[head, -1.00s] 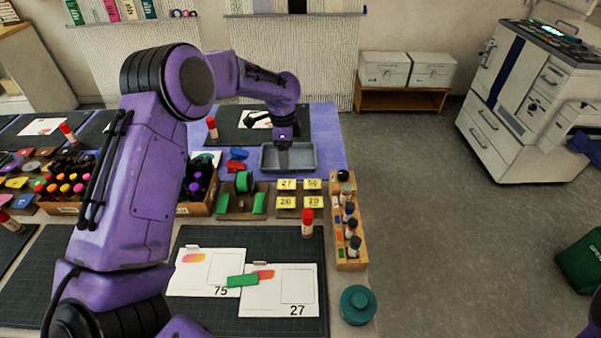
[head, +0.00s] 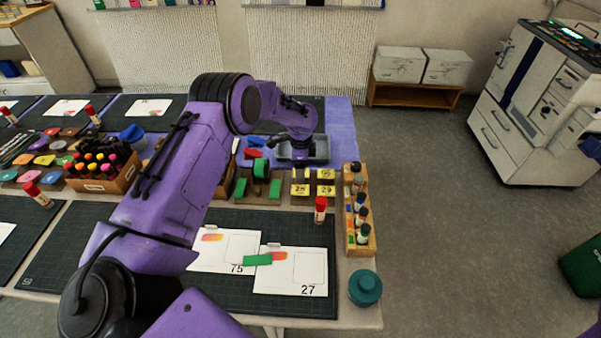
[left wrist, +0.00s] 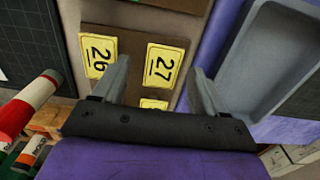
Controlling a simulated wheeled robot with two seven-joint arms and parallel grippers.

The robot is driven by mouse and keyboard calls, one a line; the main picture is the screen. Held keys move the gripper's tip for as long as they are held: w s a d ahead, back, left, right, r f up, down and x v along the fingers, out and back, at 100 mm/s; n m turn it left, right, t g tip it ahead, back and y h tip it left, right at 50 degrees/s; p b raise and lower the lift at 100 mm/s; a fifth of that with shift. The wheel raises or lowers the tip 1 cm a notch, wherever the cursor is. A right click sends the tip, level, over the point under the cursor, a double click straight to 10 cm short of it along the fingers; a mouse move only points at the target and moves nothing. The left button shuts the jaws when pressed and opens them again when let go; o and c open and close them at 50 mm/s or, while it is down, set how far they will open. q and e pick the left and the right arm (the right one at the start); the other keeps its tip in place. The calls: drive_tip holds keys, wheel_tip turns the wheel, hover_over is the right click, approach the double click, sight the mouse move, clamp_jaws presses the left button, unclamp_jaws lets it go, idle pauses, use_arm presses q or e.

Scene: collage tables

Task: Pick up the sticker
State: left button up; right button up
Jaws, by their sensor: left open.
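Several yellow numbered stickers lie on a small brown board (left wrist: 130,50). In the left wrist view, sticker 26 (left wrist: 97,56) is at the left and sticker 27 (left wrist: 162,64) is in the middle. A third sticker (left wrist: 154,103) is mostly hidden by my gripper's body. In the head view the stickers (head: 326,190) are beside the grey tray. My left gripper (left wrist: 160,72) is open and empty above the board, with sticker 27 showing between its fingers. In the head view it (head: 303,160) is over the far side of the board. My right gripper is not in view.
The grey tray (left wrist: 262,50) is beside the right finger. A red-capped glue stick (head: 320,209) and a wooden bottle rack (head: 352,240) stand nearby. Green blocks (head: 260,170) are left of the stickers. Cards (head: 292,280) and a teal jar (head: 365,287) are nearer.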

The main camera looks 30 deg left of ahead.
use_arm(q)
drive_tip(key=shift+w+f, duration=0.25)
drive_tip(key=shift+f, duration=0.15)
drive_tip(key=shift+s, duration=0.15)
drive_tip(key=c, duration=0.8)
